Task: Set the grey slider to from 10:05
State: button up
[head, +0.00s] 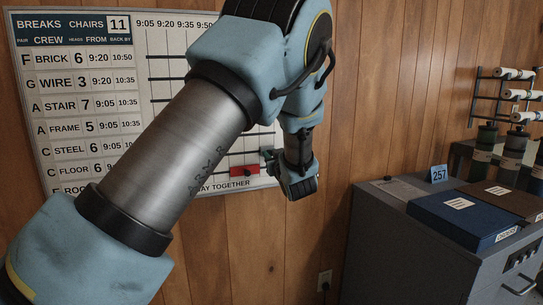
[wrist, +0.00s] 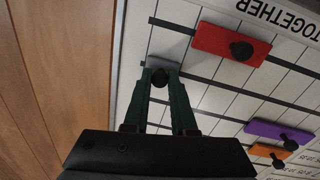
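The break board (head: 172,19) hangs on the wood wall; my arm hides its middle and its right-hand time headings. In the wrist view the grey slider (wrist: 163,63) is a small grey plate with a dark knob, near the board's edge. My gripper (wrist: 160,76) has its two dark green fingers on either side of that knob, with no clear gap, so it looks shut on it. In the head view my gripper (head: 267,154) is at the board's right edge and the grey slider cannot be made out. The time column it stands at is not readable.
A red slider (head: 244,171) sits on a lower row, close by the grey one; it also shows in the wrist view (wrist: 220,42). Purple (wrist: 265,130) and orange (wrist: 262,151) sliders are farther off. A grey cabinet (head: 405,245) with binders (head: 465,217) stands at right.

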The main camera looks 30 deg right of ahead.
grip_shut()
dwell(0.9)
